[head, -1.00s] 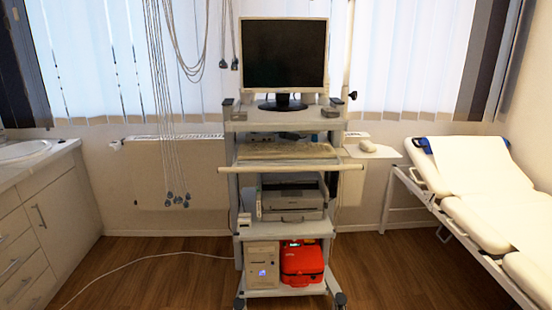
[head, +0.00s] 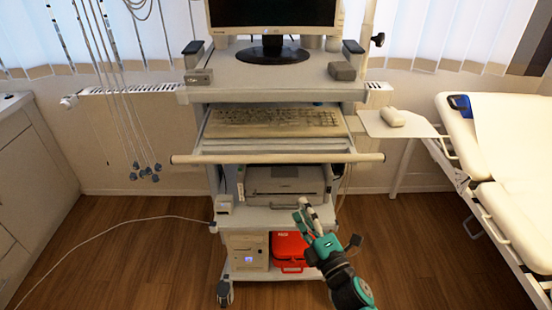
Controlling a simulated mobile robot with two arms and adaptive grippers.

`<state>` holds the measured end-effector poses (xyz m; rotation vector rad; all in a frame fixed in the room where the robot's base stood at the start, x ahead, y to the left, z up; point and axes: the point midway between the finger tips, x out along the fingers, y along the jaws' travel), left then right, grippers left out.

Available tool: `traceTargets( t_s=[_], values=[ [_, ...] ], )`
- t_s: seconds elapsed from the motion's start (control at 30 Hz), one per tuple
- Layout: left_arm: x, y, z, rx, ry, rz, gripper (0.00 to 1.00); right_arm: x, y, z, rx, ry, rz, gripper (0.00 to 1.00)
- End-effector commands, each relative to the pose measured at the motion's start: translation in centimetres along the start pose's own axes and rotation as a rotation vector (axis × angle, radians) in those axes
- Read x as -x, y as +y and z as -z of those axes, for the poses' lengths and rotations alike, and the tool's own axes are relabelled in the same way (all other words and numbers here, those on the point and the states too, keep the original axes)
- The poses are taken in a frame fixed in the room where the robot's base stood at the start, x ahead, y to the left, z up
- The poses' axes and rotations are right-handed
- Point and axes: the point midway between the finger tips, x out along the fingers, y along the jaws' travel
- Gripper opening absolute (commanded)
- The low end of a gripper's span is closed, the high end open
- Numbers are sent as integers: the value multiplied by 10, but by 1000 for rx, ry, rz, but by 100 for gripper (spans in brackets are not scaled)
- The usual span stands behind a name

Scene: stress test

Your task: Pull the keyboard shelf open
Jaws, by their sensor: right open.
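The keyboard shelf (head: 216,146) is on the grey cart, below the monitor shelf. A beige keyboard (head: 274,122) lies on it. A long pale handle bar (head: 276,158) runs across its front and sticks out past both sides of the cart. My right gripper (head: 303,212) is open and empty. It shows below the right half of the handle bar, in front of the printer shelf, and does not touch the bar. My left gripper is not in view.
A monitor (head: 272,14) stands on the cart's top shelf. A printer (head: 285,181) and a red case (head: 288,249) are on lower shelves. A mouse (head: 392,117) rests on a side plate at right. An examination couch (head: 505,185) stands at right, a cabinet (head: 35,190) at left. The floor in front is wooden.

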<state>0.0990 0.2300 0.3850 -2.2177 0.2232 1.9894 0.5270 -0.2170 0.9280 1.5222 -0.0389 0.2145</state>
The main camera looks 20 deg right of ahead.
Motion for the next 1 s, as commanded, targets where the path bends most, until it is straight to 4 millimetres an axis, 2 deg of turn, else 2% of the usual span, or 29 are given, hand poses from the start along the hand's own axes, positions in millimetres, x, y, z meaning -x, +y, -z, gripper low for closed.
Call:
traceTargets(
  t_s=[0.07,0.17,0.33,0.7,0.8,1.0],
  values=[
    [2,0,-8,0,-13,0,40,-5,10,0,23,2,-20,47],
    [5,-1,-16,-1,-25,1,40,-16,12,0,27,2,-23,47],
    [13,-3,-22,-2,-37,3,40,-49,14,-1,24,1,-23,47],
    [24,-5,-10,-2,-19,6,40,-130,14,0,20,1,-21,47],
    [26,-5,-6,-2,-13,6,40,-148,14,0,19,1,-21,47],
    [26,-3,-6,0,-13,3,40,-169,13,-1,21,0,-19,47]
  ],
)
